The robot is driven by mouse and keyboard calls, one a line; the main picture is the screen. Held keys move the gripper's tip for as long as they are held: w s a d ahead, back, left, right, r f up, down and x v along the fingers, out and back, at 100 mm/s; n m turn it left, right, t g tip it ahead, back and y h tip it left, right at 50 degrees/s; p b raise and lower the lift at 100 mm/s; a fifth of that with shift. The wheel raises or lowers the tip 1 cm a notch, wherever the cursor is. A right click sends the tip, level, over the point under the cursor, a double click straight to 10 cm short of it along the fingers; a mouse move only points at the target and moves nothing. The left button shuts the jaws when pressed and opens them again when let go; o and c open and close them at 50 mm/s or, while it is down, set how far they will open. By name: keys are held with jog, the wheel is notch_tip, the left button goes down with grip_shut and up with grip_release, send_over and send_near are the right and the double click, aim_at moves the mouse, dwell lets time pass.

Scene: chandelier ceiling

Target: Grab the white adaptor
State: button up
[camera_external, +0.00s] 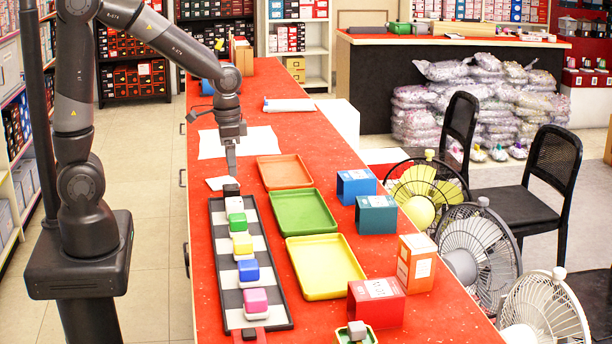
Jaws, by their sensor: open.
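The white adaptor appears to be the small white block (234,204) near the far end of a black-and-white striped board (219,240) on the red counter. A small black block (231,189) is just beyond it, and a green-topped block (237,222) is just nearer. My gripper (231,173) points down at the far end of the board, close to the black block and a little beyond the white one. It is open, and nothing shows between its fingers. The finger gap is too small to see clearly, and I cannot tell whether it touches the black block.
Yellow (243,245), blue (248,270) and pink (255,302) blocks line the board. Brown (284,172), green (303,212) and yellow (325,267) trays lie to its right, with several boxes beyond. White paper (239,141) lies behind my gripper.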

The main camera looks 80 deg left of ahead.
aim_at(234, 200)
jog(key=f, duration=0.4)
jog(key=a+f, duration=0.1)
jog(key=f, duration=0.2)
jog(key=shift+w, duration=0.3)
jog(key=shift+s+a+f, duration=0.1)
jog(key=shift+f, duration=1.3)
jog(key=shift+s+a+f, duration=0.1)
jog(key=shift+f, duration=1.25)
jog(key=c, duration=1.1)
jog(key=shift+r, duration=0.15)
